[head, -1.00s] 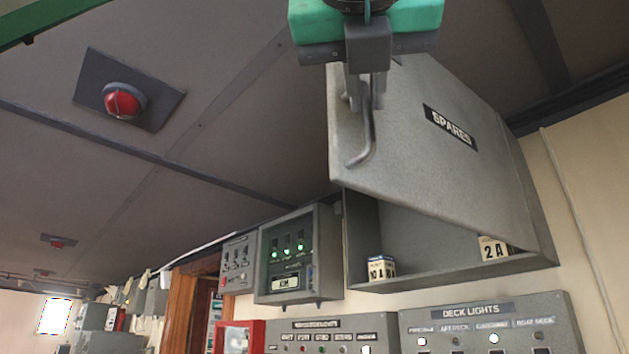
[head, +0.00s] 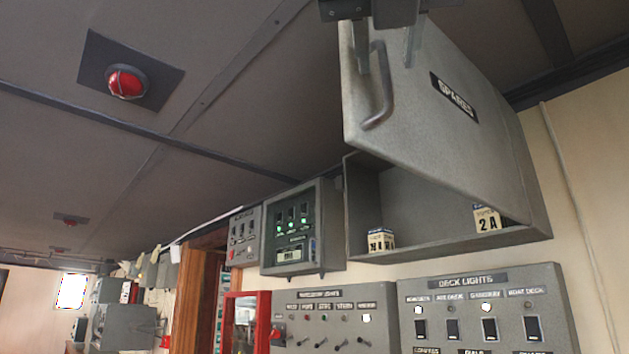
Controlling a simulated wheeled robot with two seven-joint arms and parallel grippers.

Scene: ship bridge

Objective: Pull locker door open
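The grey locker door (head: 430,120), labelled SPARES, stands swung out at an angle from the locker (head: 440,245) on the wall. The lower part of the locker's inside shows below it. A bent metal bar handle (head: 384,95) is on the door's left part. My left gripper (head: 387,62) is at the top edge of the head view, with its two fingers spread apart. The upper part of the handle shows between the fingers in the picture, and I see no finger closed on it. Most of the gripper body is cut off by the frame. My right gripper is not in view.
Two small labelled boxes, one at left (head: 381,240) and one at right (head: 487,218), stand in the locker. A DECK LIGHTS switch panel (head: 480,300) is below. A control box (head: 300,230) hangs left of the locker. A red lamp (head: 126,82) is on the ceiling.

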